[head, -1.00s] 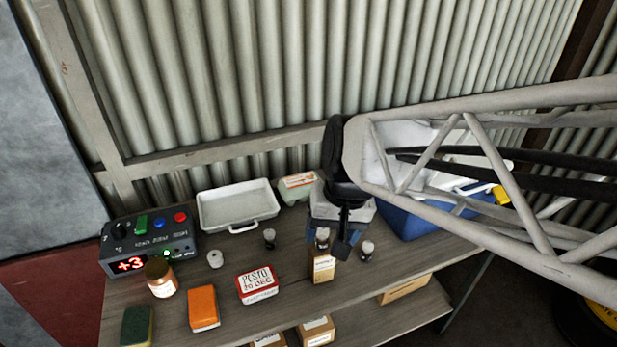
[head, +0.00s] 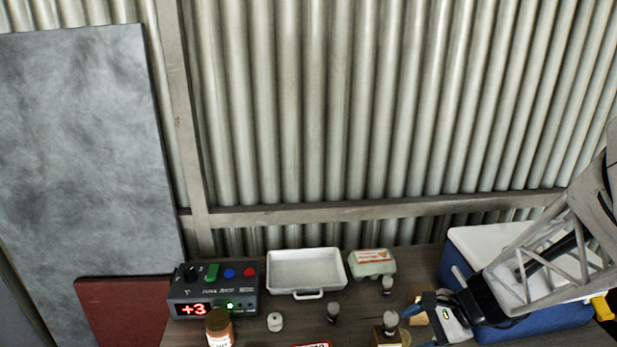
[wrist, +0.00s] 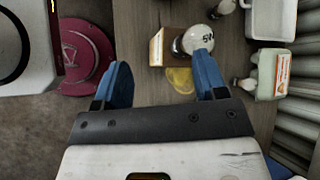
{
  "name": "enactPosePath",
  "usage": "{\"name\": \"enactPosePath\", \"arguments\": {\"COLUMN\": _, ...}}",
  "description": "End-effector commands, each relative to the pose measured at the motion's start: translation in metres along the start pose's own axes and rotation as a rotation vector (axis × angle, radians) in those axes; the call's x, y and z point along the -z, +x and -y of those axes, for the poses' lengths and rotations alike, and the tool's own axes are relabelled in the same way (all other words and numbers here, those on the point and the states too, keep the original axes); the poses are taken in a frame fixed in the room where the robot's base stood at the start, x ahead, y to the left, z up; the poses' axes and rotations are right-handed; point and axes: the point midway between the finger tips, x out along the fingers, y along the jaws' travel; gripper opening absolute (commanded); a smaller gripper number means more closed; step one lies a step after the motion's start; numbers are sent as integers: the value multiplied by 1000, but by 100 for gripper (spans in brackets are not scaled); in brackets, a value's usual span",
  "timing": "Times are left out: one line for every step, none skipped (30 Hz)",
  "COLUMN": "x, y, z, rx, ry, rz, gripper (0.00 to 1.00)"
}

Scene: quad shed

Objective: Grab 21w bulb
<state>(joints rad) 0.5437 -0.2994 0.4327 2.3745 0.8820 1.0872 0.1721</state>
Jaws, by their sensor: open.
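Several small bulbs with pale glass tops and dark bases stand on the bench. In the head view they are a left bulb (head: 333,311), a back bulb (head: 387,286) and a front bulb (head: 390,321) at a small cardboard box (head: 388,338). The wrist view shows a bulb (wrist: 192,40) beside a box (wrist: 164,47), its mark seeming to read "5W". Two more bulbs (wrist: 222,8) (wrist: 247,84) lie beyond. I cannot read which is 21w. My gripper (head: 419,326) is open and empty, right of the front bulb; its blue fingers (wrist: 160,65) show in the wrist view.
A white tray (head: 305,293), an egg carton (head: 372,263) and a blue cooler (head: 452,275) stand at the back. A control box (head: 214,303) showing "+3", a jar (head: 219,328) and a small white object (head: 275,322) are at left. A yellow patch (wrist: 180,80) lies near the bulb.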

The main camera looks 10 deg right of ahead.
Motion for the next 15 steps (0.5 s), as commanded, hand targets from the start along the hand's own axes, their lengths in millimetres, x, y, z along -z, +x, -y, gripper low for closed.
{"name": "enactPosePath", "arguments": {"x": 8, "y": 1, "z": -1, "rx": 24, "ry": 42, "rz": 12, "gripper": 66}}
{"name": "enactPosePath", "arguments": {"x": 13, "y": 1, "z": -1, "rx": 40, "ry": 67, "rz": 19, "gripper": 66}}
{"name": "enactPosePath", "arguments": {"x": 19, "y": 1, "z": -2, "rx": 62, "ry": 100, "rz": 28, "gripper": 66}}
{"name": "enactPosePath", "arguments": {"x": 24, "y": 1, "z": -2, "rx": 79, "ry": 127, "rz": 36, "gripper": 66}}
{"name": "enactPosePath", "arguments": {"x": 29, "y": 1, "z": -3, "rx": 96, "ry": 154, "rz": 44, "gripper": 66}}
{"name": "enactPosePath", "arguments": {"x": 36, "y": 1, "z": -4, "rx": 120, "ry": 192, "rz": 55, "gripper": 66}}
{"name": "enactPosePath", "arguments": {"x": 41, "y": 1, "z": -4, "rx": 140, "ry": 221, "rz": 64, "gripper": 66}}
{"name": "enactPosePath", "arguments": {"x": 47, "y": 2, "z": -6, "rx": 159, "ry": 250, "rz": 72, "gripper": 66}}
{"name": "enactPosePath", "arguments": {"x": 55, "y": 1, "z": -7, "rx": 187, "ry": 291, "rz": 83, "gripper": 66}}
{"name": "enactPosePath", "arguments": {"x": 61, "y": 1, "z": -8, "rx": 210, "ry": 323, "rz": 92, "gripper": 66}}
{"name": "enactPosePath", "arguments": {"x": 67, "y": 1, "z": -9, "rx": 230, "ry": 354, "rz": 100, "gripper": 66}}
{"name": "enactPosePath", "arguments": {"x": 75, "y": 0, "z": -11, "rx": 261, "ry": 398, "rz": 112, "gripper": 66}}
{"name": "enactPosePath", "arguments": {"x": 82, "y": 0, "z": -12, "rx": 284, "ry": 430, "rz": 121, "gripper": 66}}
{"name": "enactPosePath", "arguments": {"x": 88, "y": 0, "z": -14, "rx": 307, "ry": 462, "rz": 131, "gripper": 66}}
{"name": "enactPosePath", "arguments": {"x": 96, "y": -1, "z": -17, "rx": 337, "ry": 503, "rz": 142, "gripper": 66}}
